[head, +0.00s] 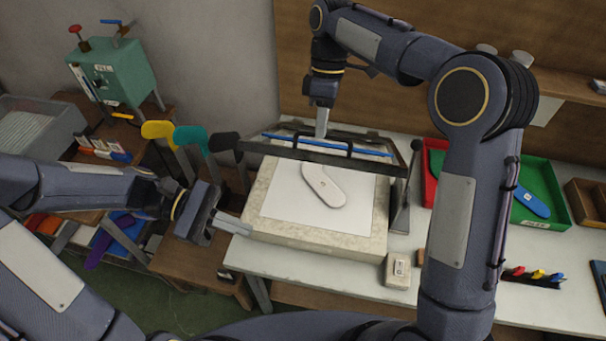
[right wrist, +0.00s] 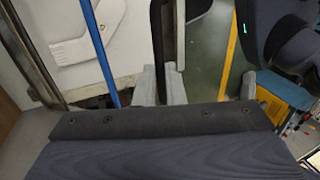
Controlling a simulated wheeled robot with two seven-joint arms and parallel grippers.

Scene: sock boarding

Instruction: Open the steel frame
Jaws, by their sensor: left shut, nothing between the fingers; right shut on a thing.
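The steel frame (head: 290,152) is a dark rectangle with a blue bar (head: 340,147) along it, and stands raised and tilted above a pale stone block (head: 300,232). A white sheet and a white sole-shaped form (head: 323,185) lie on the block under it. My right gripper (head: 321,130) reaches down at the frame from behind. In the right wrist view its fingers (right wrist: 161,88) are shut on a dark bar of the frame (right wrist: 166,35), with the blue bar (right wrist: 104,55) beside it. My left gripper (head: 232,225) is shut and empty at the block's left edge.
A dark prop (head: 402,212) stands right of the block. Red and green trays (head: 545,170) lie further right, and a small pale block (head: 397,270) is in front. Coloured sock forms (head: 190,136) and a green machine (head: 118,75) stand left. My right arm spans the right side.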

